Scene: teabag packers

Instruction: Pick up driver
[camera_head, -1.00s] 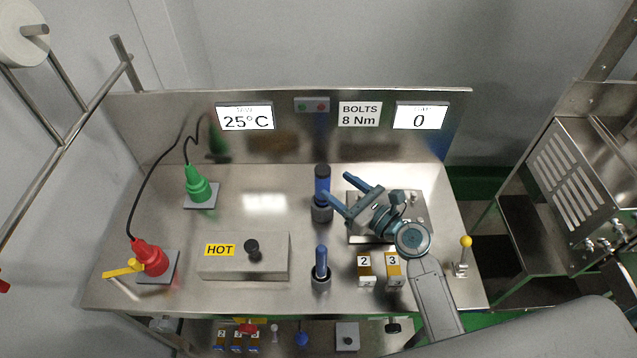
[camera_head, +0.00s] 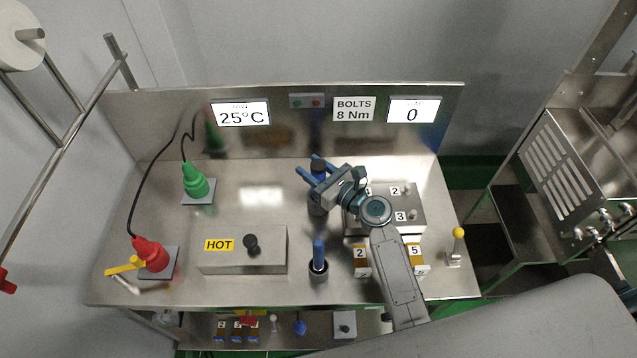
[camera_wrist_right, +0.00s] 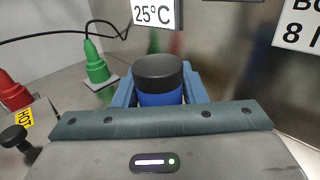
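A blue driver-like tool with a black cap stands upright at the back middle of the bench, mostly hidden by my right gripper in the head view. The right wrist view shows its blue body and black top (camera_wrist_right: 160,80) between the two blue fingers. My right gripper (camera_head: 308,163) is open, with one finger on each side of the tool. I cannot tell whether the fingers touch it. A second, slimmer blue tool (camera_head: 319,253) stands upright in a dark round holder (camera_head: 318,272) nearer the front. My left gripper is not in view.
A grey box with a HOT label (camera_head: 219,245) and black knob lies left of the front tool. Red (camera_head: 152,254) and green (camera_head: 194,182) cone-shaped corded tools stand further left. A numbered plate (camera_head: 425,202) and labelled bins (camera_head: 361,262) are to the right. The back panel rises behind.

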